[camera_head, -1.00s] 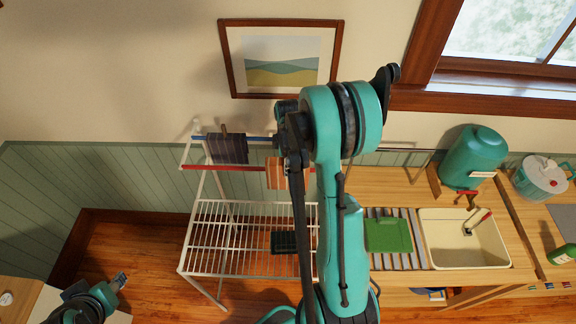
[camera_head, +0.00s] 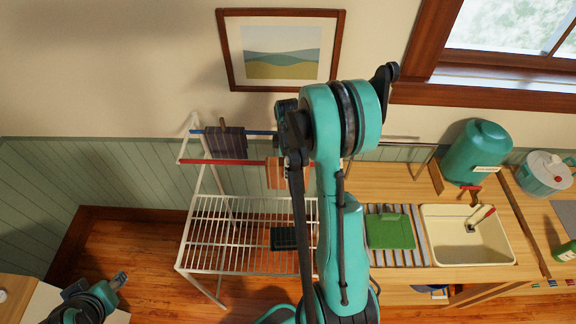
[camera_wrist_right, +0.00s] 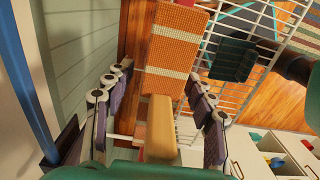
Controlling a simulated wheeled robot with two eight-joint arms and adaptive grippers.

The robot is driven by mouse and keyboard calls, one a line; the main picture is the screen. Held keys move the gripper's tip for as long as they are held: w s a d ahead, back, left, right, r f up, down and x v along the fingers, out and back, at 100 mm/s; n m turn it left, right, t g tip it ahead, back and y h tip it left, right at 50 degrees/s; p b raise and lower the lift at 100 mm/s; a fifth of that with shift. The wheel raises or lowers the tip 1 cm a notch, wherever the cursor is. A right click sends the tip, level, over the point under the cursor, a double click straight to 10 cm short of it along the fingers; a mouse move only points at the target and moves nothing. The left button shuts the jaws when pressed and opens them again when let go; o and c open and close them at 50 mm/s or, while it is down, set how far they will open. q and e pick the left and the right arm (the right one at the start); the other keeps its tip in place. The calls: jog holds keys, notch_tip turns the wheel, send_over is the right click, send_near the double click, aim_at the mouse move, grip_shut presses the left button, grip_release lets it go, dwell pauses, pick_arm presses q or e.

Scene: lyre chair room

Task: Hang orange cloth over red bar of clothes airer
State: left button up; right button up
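The orange cloth (camera_head: 275,173) with pale stripes hangs at the red bar (camera_head: 225,162) of the white airer, partly hidden behind my right arm. It seems to lie over the bar, though the fold is not clear. In the right wrist view the cloth (camera_wrist_right: 172,55) stretches away beyond my right gripper (camera_wrist_right: 160,115). Its two fingers are spread wide, with a tan block-like piece (camera_wrist_right: 160,130) between them and not touched by either. In the head view the right fingers are hidden behind the arm. My left gripper (camera_head: 118,281) is low at the left, far from the airer.
A dark cloth (camera_head: 226,143) with a brown peg hangs on the blue bar (camera_head: 262,133). A dark green basket-like item (camera_head: 284,239) sits on the airer's wire shelf (camera_head: 215,235). A wooden counter with a sink (camera_head: 468,240) and green drum (camera_head: 475,155) stands to the right.

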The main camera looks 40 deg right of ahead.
jog(key=shift+r, duration=0.1)
notch_tip(320, 180, up, 12)
jog(key=shift+f, duration=0.1)
dwell(0.4)
dwell(0.7)
jog(key=s+a+r+m+t, duration=0.3)
jog(key=s+a+m, duration=0.25)
jog(key=a, duration=0.55)
jog(key=s+a+r+m+t, duration=0.35)
jog(key=s+a, duration=0.25)
jog(key=a, duration=0.4)
notch_tip(320, 180, down, 24)
jog(key=m+b, duration=0.1)
jog(key=b, duration=2.1)
jog(key=shift+a+t+b, duration=0.25)
jog(key=shift+t+b, duration=0.1)
jog(key=shift+b, duration=0.05)
